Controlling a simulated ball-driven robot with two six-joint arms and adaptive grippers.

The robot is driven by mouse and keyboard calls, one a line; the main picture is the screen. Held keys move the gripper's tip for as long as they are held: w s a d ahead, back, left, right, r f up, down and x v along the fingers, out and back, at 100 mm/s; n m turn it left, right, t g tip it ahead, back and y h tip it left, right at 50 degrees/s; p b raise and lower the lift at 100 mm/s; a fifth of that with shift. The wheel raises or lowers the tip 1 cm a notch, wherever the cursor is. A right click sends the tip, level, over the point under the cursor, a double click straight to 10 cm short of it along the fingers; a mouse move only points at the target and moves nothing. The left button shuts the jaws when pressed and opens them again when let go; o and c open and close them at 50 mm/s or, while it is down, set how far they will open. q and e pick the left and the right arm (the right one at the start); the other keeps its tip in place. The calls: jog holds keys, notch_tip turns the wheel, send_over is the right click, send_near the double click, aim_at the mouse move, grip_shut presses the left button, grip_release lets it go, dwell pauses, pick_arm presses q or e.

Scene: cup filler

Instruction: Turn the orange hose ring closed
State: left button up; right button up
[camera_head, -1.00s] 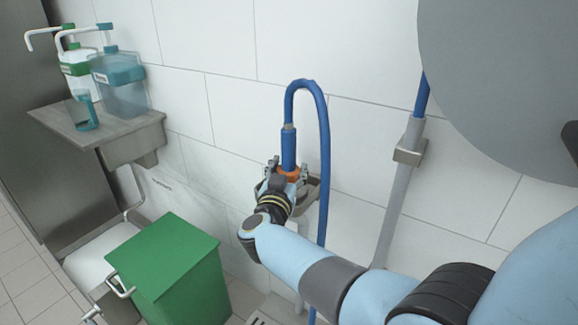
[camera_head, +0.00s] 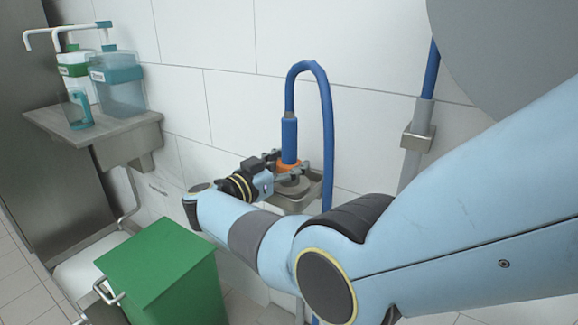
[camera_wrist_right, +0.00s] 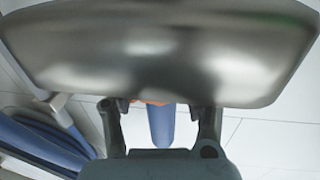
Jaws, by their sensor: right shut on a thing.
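The orange hose ring (camera_head: 289,166) sits at the lower end of the upright blue hose nozzle (camera_head: 289,142), above a small metal basin on the wall. My right gripper (camera_head: 287,162) is shut on the ring, with its fingers on either side of it. In the right wrist view, only a sliver of the orange ring (camera_wrist_right: 150,102) shows between the fingers (camera_wrist_right: 162,110), with the blue nozzle (camera_wrist_right: 161,125) beyond. A large metal surface hides the rest of the ring there. My left gripper is not in view.
The metal basin (camera_head: 309,199) is just under the ring. The blue hose (camera_head: 327,130) loops over and hangs to the right. A green bin (camera_head: 160,262) stands lower left, near a metal shelf (camera_head: 70,133) with soap bottles (camera_head: 120,85). A grey pipe (camera_head: 414,145) runs down the wall.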

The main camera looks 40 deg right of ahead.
aim_at(284, 123)
dwell(0.9)
jog(key=o, duration=1.2)
notch_tip(284, 123, up, 10)
jog(key=shift+f, duration=0.1)
